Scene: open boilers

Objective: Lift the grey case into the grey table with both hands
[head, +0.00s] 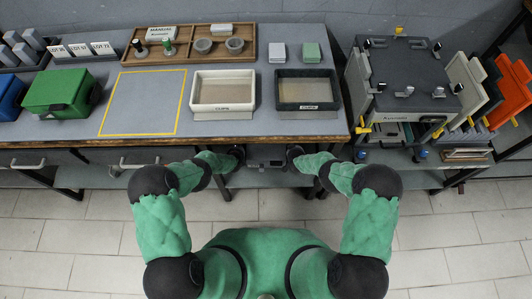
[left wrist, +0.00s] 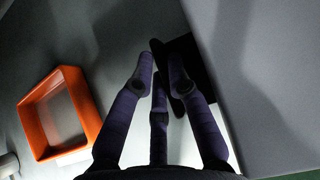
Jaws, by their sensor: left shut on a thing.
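The grey table (head: 265,100) spans the back of the head view. A grey case (head: 265,163) shows partly below its front edge, between my two hands; the table hides much of it. My left gripper (head: 238,154) is at the case's left side. In the left wrist view, its fingers (left wrist: 160,65) are closed around a dark part, beside a large grey surface (left wrist: 265,75) that appears to be the case. My right gripper (head: 294,152) is at the case's right side, too small and dark to tell whether it is open or shut.
A yellow-outlined area (head: 150,105) on the table is bare. A green case (head: 60,92) stands left of it, a white tray (head: 222,110) and dark tray (head: 308,108) to its right. A wooden tray (head: 195,57) lies behind. An orange open box (left wrist: 60,115) shows in the left wrist view.

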